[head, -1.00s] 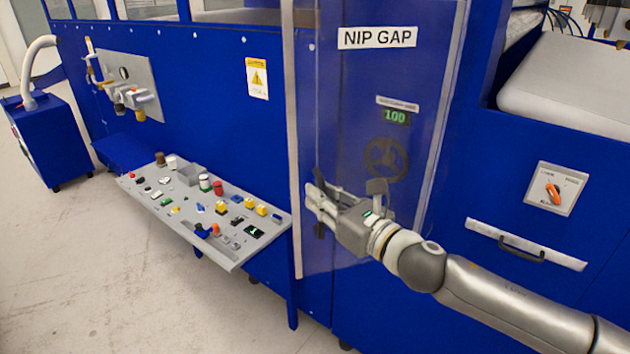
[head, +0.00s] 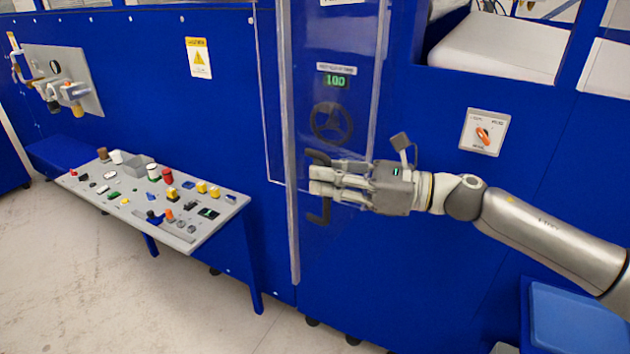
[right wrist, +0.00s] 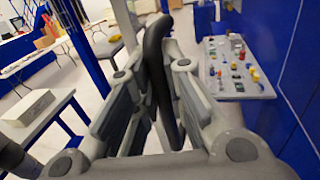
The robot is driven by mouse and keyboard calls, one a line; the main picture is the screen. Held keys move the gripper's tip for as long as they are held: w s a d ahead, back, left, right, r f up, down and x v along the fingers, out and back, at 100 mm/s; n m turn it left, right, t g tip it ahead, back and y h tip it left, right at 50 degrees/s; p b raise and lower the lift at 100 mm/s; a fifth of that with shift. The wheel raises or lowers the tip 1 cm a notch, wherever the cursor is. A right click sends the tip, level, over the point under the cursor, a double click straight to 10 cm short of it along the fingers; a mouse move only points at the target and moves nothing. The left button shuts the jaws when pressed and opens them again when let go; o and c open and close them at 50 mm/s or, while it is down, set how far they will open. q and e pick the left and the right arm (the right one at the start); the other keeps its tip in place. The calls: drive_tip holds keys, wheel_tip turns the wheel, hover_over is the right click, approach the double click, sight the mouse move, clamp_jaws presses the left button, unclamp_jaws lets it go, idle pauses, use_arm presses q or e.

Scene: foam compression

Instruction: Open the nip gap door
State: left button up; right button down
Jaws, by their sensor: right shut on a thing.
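The nip gap door (head: 268,110) is a clear panel on the blue machine, in the head view. Its left edge shows left of the grey vertical post, so it looks swung a little outward. My right gripper (head: 322,178) is shut on the door's dark handle (head: 321,216) at the panel's lower left; the fingers hide the handle's middle. In the right wrist view the black handle (right wrist: 155,75) stands between the two fingers. My left gripper is not in view.
Behind the panel are a dark handwheel (head: 332,122) and a green display (head: 336,81) reading 100. An orange rotary switch (head: 484,134) is at the right. A blue box (head: 575,318) is at lower right.

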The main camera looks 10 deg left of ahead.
drive_tip(key=shift+d+r, duration=0.1)
drive_tip(key=shift+d, duration=0.05)
drive_tip(key=c, duration=1.5)
unclamp_jaws()
drive_tip(key=s+d, duration=0.2)
drive_tip(key=d, duration=1)
drive_tip(key=shift+w, duration=0.1)
